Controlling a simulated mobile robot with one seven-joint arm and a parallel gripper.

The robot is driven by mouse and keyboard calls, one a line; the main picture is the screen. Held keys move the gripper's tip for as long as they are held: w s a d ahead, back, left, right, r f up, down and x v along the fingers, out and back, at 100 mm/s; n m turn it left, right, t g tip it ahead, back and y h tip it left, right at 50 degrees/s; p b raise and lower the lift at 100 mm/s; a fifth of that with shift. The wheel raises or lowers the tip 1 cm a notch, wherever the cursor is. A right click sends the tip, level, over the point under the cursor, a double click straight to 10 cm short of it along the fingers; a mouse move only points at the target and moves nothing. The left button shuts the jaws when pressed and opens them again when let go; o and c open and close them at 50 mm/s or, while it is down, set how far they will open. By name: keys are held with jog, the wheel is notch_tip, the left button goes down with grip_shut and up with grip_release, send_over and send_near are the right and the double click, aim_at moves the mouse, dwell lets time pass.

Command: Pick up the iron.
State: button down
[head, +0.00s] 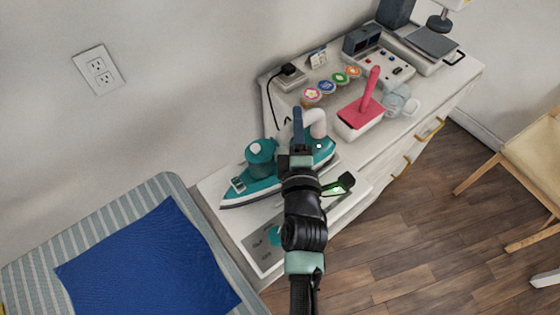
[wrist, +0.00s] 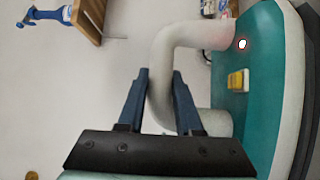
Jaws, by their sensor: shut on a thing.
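The teal iron (head: 262,180) with a white handle stands on the left part of the white cabinet top in the head view. In the wrist view the iron's teal body (wrist: 262,90) fills the right side, with a yellow button and a red-ringed white dot. My gripper (head: 298,125) reaches over the iron at its handle. In the wrist view its two blue fingers (wrist: 158,95) are on either side of the white handle (wrist: 163,75), shut on it. My arm hides part of the iron in the head view, and I cannot tell if the iron touches the cabinet top.
Behind the iron on the cabinet (head: 352,165) are several round coloured lids (head: 326,87), a white box with a pink top (head: 361,112), a glass mug (head: 397,100) and a control box (head: 385,67).

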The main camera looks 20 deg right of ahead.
dwell(0.8)
jog(key=shift+d+r, duration=0.1)
jog(key=shift+r, duration=0.2)
jog(key=shift+r, duration=0.1)
